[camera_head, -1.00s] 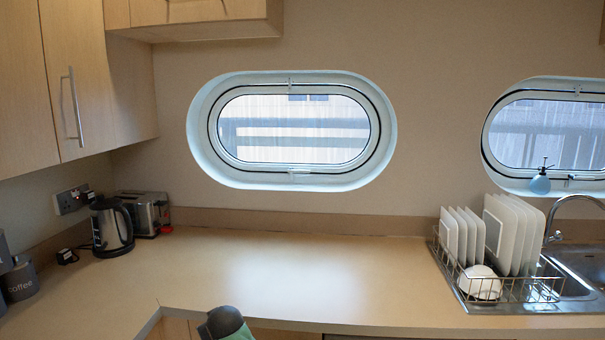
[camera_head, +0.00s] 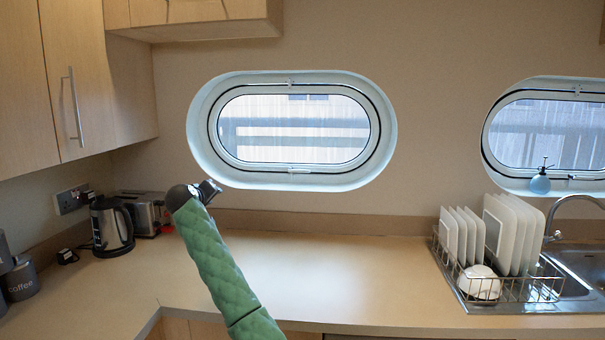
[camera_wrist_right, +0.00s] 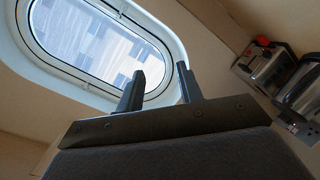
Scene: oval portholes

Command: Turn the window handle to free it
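The oval window (camera_head: 203,150) is set in the wall, and its pane frame looks closed. Its small pale handle (camera_head: 300,170) sits at the bottom middle of the frame. A small pale part on the frame in the right wrist view, probably the handle (camera_wrist_right: 122,6), is at the top edge. My right gripper (camera_wrist_right: 160,80) is open and empty, with the window frame behind its fingers. In the head view my green-sleeved arm rises below and left of the window; its fingers cannot be made out there. The handle is apart from the gripper. My left gripper is not in view.
A kettle (camera_head: 112,226) and toaster (camera_head: 146,212) stand at the left of the counter (camera_head: 350,270). A dish rack (camera_head: 455,275) with plates and a sink (camera_head: 583,262) are at the right. The middle counter is clear. Cupboards (camera_head: 95,90) hang at upper left.

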